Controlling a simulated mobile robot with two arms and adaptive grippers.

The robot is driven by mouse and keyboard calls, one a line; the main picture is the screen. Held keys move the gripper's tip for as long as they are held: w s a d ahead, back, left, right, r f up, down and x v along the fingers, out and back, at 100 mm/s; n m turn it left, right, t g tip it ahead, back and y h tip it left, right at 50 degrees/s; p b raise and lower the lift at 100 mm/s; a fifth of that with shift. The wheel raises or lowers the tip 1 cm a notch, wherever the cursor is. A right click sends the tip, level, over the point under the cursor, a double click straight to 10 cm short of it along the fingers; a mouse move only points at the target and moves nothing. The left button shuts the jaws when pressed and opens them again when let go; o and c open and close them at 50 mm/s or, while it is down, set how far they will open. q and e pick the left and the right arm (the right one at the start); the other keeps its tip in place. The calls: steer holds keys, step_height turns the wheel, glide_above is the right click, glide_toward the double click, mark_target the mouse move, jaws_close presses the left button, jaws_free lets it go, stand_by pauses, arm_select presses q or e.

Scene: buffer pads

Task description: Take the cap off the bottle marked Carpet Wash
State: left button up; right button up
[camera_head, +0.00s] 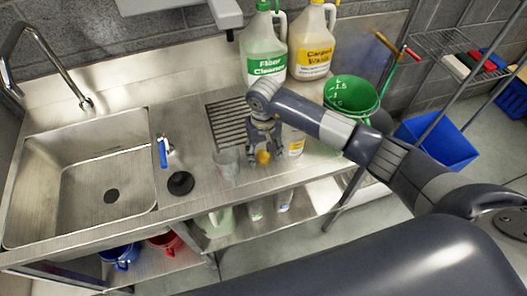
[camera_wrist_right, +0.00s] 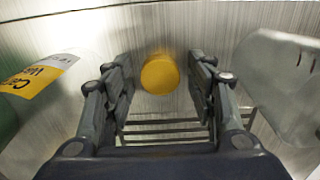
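A small white bottle (camera_head: 294,143) with a yellow-and-white label stands on the steel counter, its top hidden behind my right arm. It also shows at the left of the wrist view (camera_wrist_right: 62,68), where its label reads partly as Carpet Wash. A round yellow cap (camera_wrist_right: 160,75) sits between the fingertips of my right gripper (camera_wrist_right: 162,72), with narrow gaps on both sides. In the head view the cap (camera_head: 263,157) shows just below the gripper (camera_head: 258,150), apart from the bottle. I cannot tell whether it rests on the counter. My left gripper is not in view.
A clear cup (camera_head: 228,162) stands left of the gripper. Large jugs marked Floor Cleaner (camera_head: 264,48) and Carpet Wash (camera_head: 313,42) stand behind, with a green measuring bucket (camera_head: 350,96) to the right. A drain grate (camera_head: 226,122) and a sink (camera_head: 80,175) lie left.

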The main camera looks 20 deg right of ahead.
mark_target(263, 155)
steer(key=shift+r, duration=0.1)
steer(key=shift+r, duration=0.2)
step_height(263, 155, up, 12)
steer(key=b, duration=0.3)
steer(key=shift+f+b, duration=0.15)
steer(key=shift+b, duration=0.25)
